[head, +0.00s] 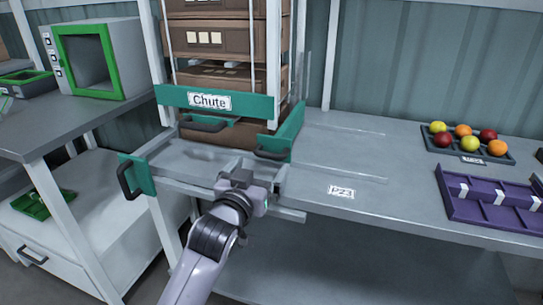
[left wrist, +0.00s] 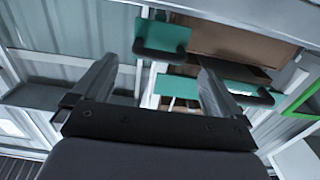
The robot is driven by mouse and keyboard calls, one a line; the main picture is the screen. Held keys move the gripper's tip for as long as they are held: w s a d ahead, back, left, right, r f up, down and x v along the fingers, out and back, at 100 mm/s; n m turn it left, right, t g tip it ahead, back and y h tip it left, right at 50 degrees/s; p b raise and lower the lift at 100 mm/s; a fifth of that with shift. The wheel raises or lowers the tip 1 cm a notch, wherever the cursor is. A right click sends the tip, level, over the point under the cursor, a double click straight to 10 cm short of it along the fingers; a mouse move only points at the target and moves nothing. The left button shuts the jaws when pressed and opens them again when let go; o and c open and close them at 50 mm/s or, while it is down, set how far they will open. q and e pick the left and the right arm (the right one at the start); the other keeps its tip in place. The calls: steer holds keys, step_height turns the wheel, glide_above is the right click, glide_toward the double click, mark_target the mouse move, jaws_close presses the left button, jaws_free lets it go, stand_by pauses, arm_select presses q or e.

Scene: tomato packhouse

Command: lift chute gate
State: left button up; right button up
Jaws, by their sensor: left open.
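The chute gate (head: 240,103) is a teal board with a "Chute" label, across the front of a stack of brown crates (head: 225,40). A black handle (head: 205,126) sits below its left part. Two more teal panels with black handles stand at the left (head: 143,176) and right (head: 288,132) of the chute's front. My left gripper (head: 243,168) is in front of and below the gate, apart from it. In the left wrist view its fingers (left wrist: 155,85) are spread and empty, with teal panels (left wrist: 165,36) and dark handles beyond. My right gripper is out of view.
White posts (head: 273,60) flank the crates. The bench (head: 370,170) on the right holds a dark tray (head: 440,150) of several tomatoes and a purple tray (head: 480,213). A green-framed box (head: 85,60) stands on the left bench. The bench between chute and trays is mostly clear.

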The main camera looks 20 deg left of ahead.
mark_target(267, 158)
arm_select(q)
steer(key=w, duration=0.4)
steer(key=shift+w, duration=0.1)
steer(key=shift+w+d+b, duration=0.1)
steer(key=shift+w+b, duration=0.3)
steer(key=shift+w, duration=0.65)
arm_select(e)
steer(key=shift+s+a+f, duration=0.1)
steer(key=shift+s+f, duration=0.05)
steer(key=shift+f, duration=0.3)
arm_select(q)
steer(key=c, duration=1.3)
step_height(267, 158, up, 6)
steer(key=p, duration=0.6)
steer(key=shift+r+p, duration=0.1)
steer(key=shift+p, duration=0.2)
step_height(267, 158, up, 4)
steer(key=p, duration=0.4)
steer(key=shift+r+p, duration=0.4)
steer(key=shift+r, duration=0.1)
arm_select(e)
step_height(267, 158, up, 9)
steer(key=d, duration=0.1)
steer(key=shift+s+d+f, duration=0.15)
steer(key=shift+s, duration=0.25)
